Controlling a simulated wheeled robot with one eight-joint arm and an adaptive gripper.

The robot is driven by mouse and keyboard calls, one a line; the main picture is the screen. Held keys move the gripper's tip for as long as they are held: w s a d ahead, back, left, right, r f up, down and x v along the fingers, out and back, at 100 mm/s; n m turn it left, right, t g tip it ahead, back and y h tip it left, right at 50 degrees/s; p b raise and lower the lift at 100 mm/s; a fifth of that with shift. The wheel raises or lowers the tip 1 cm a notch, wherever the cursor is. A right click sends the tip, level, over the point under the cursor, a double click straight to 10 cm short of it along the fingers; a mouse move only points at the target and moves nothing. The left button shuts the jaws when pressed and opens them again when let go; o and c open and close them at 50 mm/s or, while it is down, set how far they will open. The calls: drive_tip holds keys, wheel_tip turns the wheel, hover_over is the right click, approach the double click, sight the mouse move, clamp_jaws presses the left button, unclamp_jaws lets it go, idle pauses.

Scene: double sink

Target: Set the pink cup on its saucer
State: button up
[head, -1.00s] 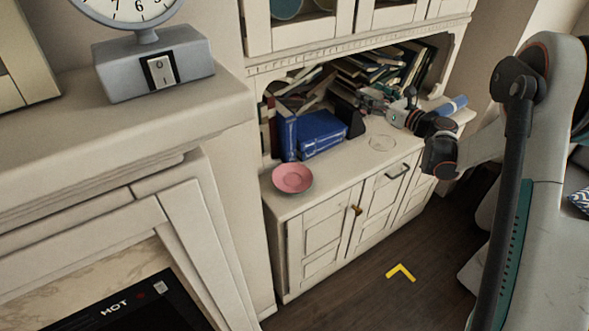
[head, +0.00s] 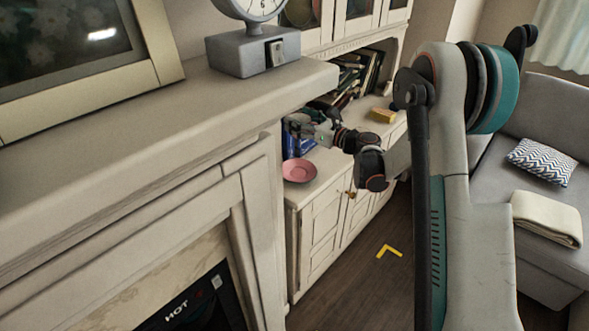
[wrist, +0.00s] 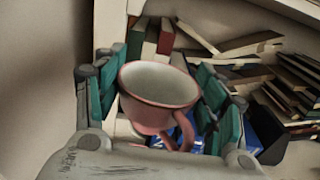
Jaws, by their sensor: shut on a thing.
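The pink cup (wrist: 150,112) shows in the wrist view between the teal-padded fingers of my gripper (wrist: 160,82). The cup is roughly upright and slightly tilted, its handle facing the camera and its inside pale. My gripper is shut on it. In the head view my gripper (head: 303,126) is above the cabinet top, above and behind the pink saucer (head: 299,171), and the cup cannot be made out there. The saucer lies flat near the left front corner of the cabinet top and appears empty. It is not seen in the wrist view.
Blue books (head: 291,146) stand behind the saucer, close to my gripper. More books (wrist: 285,88) lean and lie on the shelf. A yellow block (head: 383,115) is farther right on the cabinet top. The mantel (head: 180,110) with a clock (head: 253,50) is at the left.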

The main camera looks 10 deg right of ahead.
wheel_tip(320, 180, down, 16)
drive_tip(key=b, duration=0.5)
drive_tip(key=shift+f, duration=0.15)
drive_tip(key=o, duration=1.1)
drive_tip(key=shift+s+d+r, duration=0.1)
drive_tip(key=shift+d+r, duration=0.05)
drive_tip(key=shift+r, duration=0.1)
drive_tip(key=p+v, duration=0.3)
drive_tip(key=v, duration=0.8)
drive_tip(key=shift+s+d+p, duration=0.2)
drive_tip(key=shift+s+p, duration=0.1)
